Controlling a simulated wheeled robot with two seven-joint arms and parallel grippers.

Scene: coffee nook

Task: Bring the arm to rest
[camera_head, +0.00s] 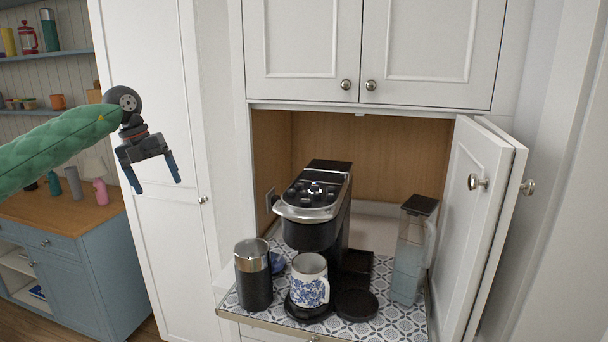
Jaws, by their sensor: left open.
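My left arm (60,150) comes in from the left in a green padded sleeve. Its gripper (155,186) hangs in the air in front of the tall white cupboard door, with its two blue fingers spread apart and nothing between them. It is well left of the coffee machine and touches nothing that I can see. My right gripper is not in view.
A coffee machine (318,190) stands in the nook on a patterned mat (385,328). A blue-and-white mug (309,283) sits on its drip base, beside a dark canister (253,280). An open cupboard door (470,220) juts out at right. A blue cabinet (95,270) stands lower left.

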